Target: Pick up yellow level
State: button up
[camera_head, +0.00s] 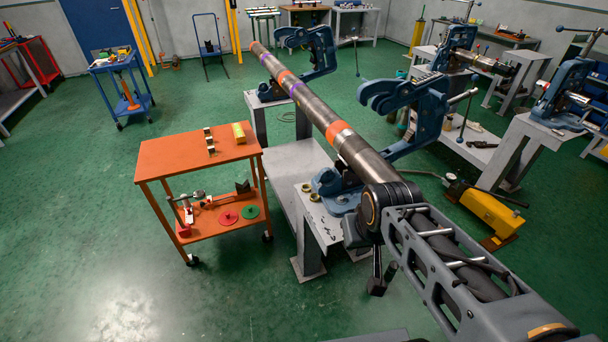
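A yellow block-like bar, which I take for the yellow level (239,132), stands at the right side of the orange cart's top (172,153). It is apart from the small brass pieces to its left. My grey arm comes in from the lower right. At its end, dark parts that seem to be my gripper (383,278) hang low beside the front vise stand, well to the right of the cart and away from the level. They are small and dark, so I cannot tell whether the fingers are apart. I see nothing held there.
Several brass pieces (209,141) stand on the cart top. Its lower shelf holds a red disc (228,218), a green disc (250,211) and tools. A long pipe (318,113) in blue vises runs right of the cart.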

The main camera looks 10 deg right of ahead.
aim_at(239, 135)
jog(key=u, duration=0.8)
jog(key=i, duration=0.9)
jog(key=u, duration=0.7)
jog(key=i, duration=0.9)
jog(key=z, duration=0.7)
jog(key=i, duration=0.7)
jog(key=z, duration=0.55)
